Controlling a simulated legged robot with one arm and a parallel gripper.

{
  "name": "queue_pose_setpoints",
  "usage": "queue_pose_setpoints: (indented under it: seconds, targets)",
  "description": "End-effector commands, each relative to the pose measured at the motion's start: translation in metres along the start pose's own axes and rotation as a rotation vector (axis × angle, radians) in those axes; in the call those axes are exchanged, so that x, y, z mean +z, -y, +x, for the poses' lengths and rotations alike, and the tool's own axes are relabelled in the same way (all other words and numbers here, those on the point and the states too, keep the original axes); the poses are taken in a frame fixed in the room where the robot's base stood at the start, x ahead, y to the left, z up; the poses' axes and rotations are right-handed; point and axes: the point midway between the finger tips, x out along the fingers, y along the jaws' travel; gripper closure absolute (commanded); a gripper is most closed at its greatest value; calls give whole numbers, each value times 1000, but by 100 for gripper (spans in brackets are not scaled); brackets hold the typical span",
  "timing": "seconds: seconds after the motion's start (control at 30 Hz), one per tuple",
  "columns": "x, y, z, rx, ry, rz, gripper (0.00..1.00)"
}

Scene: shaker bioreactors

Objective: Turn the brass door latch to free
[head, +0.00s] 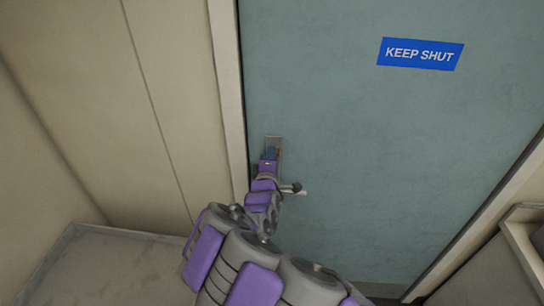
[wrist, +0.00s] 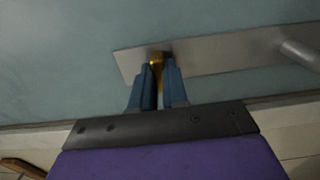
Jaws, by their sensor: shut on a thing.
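The brass latch (wrist: 155,61) is a small yellow piece on a grey metal plate (wrist: 225,50) on the blue-green door (head: 390,160). My gripper (wrist: 159,72) is shut on the latch, with one blue finger on each side of it. The fingers hide most of the latch, so its turn angle cannot be told. In the head view my gripper (head: 270,153) is at the top of the plate (head: 273,140), and a little brass shows beside it.
A lever handle (wrist: 302,52) sits on the same plate, below the latch in the head view. A blue KEEP SHUT sign (head: 420,54) is higher on the door. A pale frame (head: 227,90) and beige wall panels (head: 165,80) stand to the left.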

Motion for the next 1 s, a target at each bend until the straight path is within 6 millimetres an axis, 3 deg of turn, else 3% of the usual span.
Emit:
queue_pose_setpoints:
  seconds: [0.37,0.4,0.63,1.0]
  targets:
    - [-2,2,0,-3,-5,-8,100]
    - [-2,2,0,-3,-5,-8,84]
    - [-1,1,-1,-2,-3,-6,62]
    - [6,0,-2,0,1,-4,61]
